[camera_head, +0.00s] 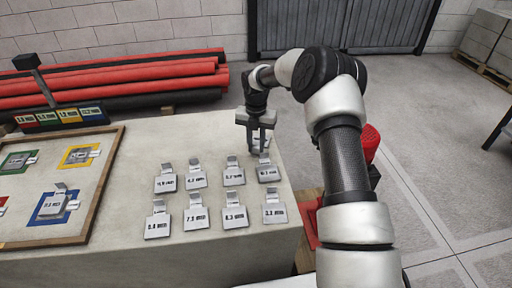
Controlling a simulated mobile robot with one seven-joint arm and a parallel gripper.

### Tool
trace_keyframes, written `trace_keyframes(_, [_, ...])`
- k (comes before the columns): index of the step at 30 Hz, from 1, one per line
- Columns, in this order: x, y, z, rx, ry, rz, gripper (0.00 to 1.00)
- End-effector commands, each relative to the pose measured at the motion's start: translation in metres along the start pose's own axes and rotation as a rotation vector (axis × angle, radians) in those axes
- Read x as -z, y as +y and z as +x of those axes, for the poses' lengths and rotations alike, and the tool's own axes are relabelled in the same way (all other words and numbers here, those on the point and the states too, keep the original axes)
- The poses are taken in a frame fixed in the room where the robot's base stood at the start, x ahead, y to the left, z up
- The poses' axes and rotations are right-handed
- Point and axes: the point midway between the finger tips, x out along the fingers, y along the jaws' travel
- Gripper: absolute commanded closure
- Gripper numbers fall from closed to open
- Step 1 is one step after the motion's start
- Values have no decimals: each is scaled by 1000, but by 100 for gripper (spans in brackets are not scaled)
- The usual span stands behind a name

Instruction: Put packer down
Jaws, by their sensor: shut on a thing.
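My gripper (262,142) points down over the far right part of the pale table. It is shut on a small grey packer, mostly hidden by the fingers; I cannot tell whether it touches the table or the packer just below. Several grey packers with raised tabs and mm labels lie in two rows, such as the front left packer (158,225) and the front right packer (274,213). The back right packer (268,174) lies just below my gripper. A wood-rimmed board (98,205) at left has coloured squares; a grey packer (53,205) lies on the blue one.
The pale table (170,267) is clear in front of the rows and behind them. A stand with coloured labels (62,116) is at the back left. Red and black pipes (130,82) lie behind the table. A red object (370,142) stands right of my arm.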

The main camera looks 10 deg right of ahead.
Motion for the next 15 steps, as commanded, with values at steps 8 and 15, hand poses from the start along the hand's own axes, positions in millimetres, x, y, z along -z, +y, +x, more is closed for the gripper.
trace_keyframes(8, [0, 0, 2, 0, -2, 0, 100])
trace_keyframes(15, [0, 0, 4, 0, -2, 0, 69])
